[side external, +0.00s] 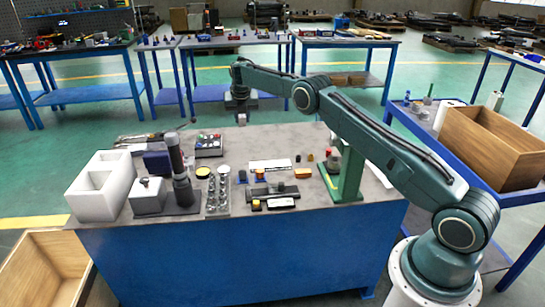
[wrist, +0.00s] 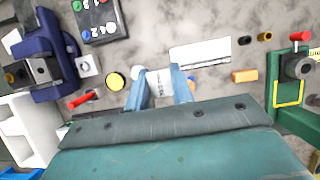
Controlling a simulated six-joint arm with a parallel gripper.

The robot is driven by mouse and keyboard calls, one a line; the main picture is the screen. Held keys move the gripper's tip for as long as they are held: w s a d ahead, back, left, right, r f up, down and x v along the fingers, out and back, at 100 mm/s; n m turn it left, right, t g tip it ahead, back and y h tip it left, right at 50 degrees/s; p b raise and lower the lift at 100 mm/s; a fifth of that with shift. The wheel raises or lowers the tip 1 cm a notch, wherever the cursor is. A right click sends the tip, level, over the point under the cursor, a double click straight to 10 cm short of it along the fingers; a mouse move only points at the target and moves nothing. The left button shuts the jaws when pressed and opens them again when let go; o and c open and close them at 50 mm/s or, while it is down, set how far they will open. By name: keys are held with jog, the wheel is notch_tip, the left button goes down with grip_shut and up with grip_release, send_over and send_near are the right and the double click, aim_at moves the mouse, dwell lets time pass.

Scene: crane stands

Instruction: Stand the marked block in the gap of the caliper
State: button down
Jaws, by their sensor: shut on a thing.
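My gripper (side external: 241,112) hangs high above the back left part of the bench, fingers down. In the wrist view its two fingers (wrist: 161,88) are closed on a pale block with small dark marks (wrist: 160,82), which is the marked block. The block is well clear of the bench, and its lower end is hard to make out. A long dark tool (side external: 272,191) lies near the front middle of the bench. It may be the caliper, but its gap is too small to tell. My gripper body hides that area in the wrist view.
A white plate (side external: 270,165) and an orange block (side external: 303,173) lie mid-bench. A green stand (side external: 348,172) with a red knob rises at right. A dark upright cylinder (side external: 176,158), blue block (side external: 157,163) and white foam box (side external: 100,187) crowd the left. Bare bench lies at the back middle.

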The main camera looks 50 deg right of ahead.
send_over(246, 167)
jog(key=a, duration=0.1)
jog(key=f, duration=1)
jog(key=s+f, duration=0.1)
jog(key=f, duration=0.4)
jog(key=shift+a+f, duration=0.1)
jog(key=shift+f, duration=0.05)
jog(key=shift+f, duration=0.1)
jog(key=shift+f, duration=2)
jog(key=shift+f, duration=0.15)
jog(key=c, duration=1.2)
grip_release()
jog(key=shift+r, duration=0.25)
jog(key=shift+s+a+r, duration=0.15)
jog(key=shift+a+r, duration=0.1)
jog(key=shift+r, duration=0.35)
jog(key=v, duration=1)
jog(key=shift+r, duration=0.2)
